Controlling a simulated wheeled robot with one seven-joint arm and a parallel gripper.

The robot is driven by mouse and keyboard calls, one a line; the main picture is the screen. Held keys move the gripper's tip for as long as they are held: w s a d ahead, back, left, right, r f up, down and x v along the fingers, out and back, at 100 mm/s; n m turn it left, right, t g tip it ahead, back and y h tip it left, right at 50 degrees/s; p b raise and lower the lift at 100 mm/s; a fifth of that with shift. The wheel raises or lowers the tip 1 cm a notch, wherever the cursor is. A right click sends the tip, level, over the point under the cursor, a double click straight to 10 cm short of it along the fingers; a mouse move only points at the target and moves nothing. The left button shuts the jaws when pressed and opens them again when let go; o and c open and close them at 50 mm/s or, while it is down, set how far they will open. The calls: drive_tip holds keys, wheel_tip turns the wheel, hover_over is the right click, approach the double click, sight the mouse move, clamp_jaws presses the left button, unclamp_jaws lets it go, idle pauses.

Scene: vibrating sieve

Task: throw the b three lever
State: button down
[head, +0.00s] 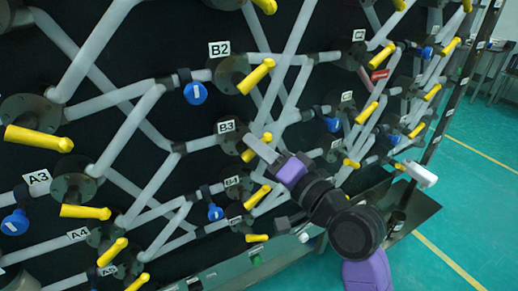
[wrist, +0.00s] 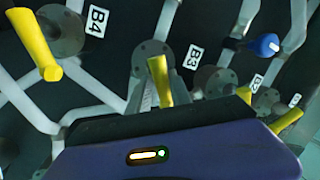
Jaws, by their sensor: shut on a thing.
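The B3 lever (head: 248,155) is a yellow handle on a round dark valve flange below the B3 label (head: 227,127). In the head view my gripper (head: 262,148) reaches it from the lower right and covers part of it. In the wrist view the yellow B3 lever (wrist: 158,80) rises in front of its flange, beside the B3 label (wrist: 195,57). My gripper is shut on this lever. The lever's lower part is hidden behind my gripper's dark body in the wrist view.
Grey pipes cross the dark panel around the lever. The B2 yellow lever (head: 256,76) is above, the B4 yellow lever (head: 258,195) below. Blue handles (head: 196,93) also stick out. Open green floor (head: 470,200) lies to the right.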

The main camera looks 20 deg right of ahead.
drive_tip(key=shift+s+a+r+n+y, duration=0.1)
drive_tip(key=shift+a+r+n+y, duration=0.25)
drive_tip(key=shift+a, duration=0.2)
drive_tip(key=c, duration=1.3)
unclamp_jaws()
drive_tip(key=shift+f, duration=0.1)
drive_tip(key=shift+d+f, duration=0.1)
drive_tip(key=shift+d, duration=0.1)
drive_tip(key=shift+s+d+f, duration=0.1)
drive_tip(key=shift+s+d, duration=0.05)
drive_tip(key=shift+s, duration=0.2)
drive_tip(key=b+v, duration=0.1)
drive_tip(key=v, duration=0.6)
drive_tip(key=shift+s, duration=0.1)
